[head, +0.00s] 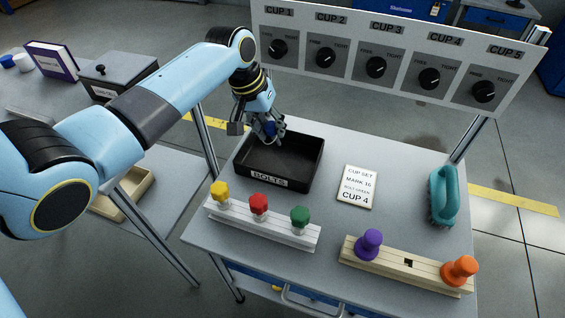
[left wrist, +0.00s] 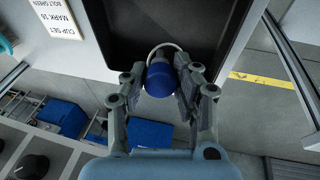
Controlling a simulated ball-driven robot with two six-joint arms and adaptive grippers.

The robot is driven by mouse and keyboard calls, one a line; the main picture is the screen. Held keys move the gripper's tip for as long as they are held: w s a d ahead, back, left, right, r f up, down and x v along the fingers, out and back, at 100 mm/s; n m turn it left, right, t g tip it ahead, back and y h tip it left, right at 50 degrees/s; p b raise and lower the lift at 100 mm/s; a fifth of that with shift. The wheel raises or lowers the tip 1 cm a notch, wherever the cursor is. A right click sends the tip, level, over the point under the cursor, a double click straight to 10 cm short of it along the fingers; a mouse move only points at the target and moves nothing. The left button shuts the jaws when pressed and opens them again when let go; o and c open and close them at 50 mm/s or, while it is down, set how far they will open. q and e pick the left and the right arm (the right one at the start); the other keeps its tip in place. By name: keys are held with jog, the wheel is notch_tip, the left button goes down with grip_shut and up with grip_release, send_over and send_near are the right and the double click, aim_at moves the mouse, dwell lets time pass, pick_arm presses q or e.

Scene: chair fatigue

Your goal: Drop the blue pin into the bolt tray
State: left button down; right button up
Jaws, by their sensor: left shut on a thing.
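The black bolt tray (head: 304,184), labelled BOLTS, stands on the table's back left part. My left gripper (head: 264,135) is over the tray's back part, fingers pointing down. It is shut on the blue pin (head: 270,128), which is partly hidden by the fingers. In the left wrist view the round blue pin (left wrist: 158,79) sits between the two fingers (left wrist: 160,88). The dark tray (left wrist: 248,20) lies beyond it, and a thin pale ring shows around the pin's far side. My right gripper is not in view.
A white rack (head: 262,228) with yellow, red and green pins stands in front of the tray. A pale block (head: 405,270) holds purple and orange pins with an empty hole between. A card (head: 357,187), a teal brush (head: 443,195) and a knob panel (head: 350,62) are near.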

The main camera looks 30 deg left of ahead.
pick_arm(q)
jog(key=c, duration=1)
grip_release()
jog(key=shift+o, duration=0.3)
jog(key=v, duration=1.2)
jog(key=shift+d, duration=0.1)
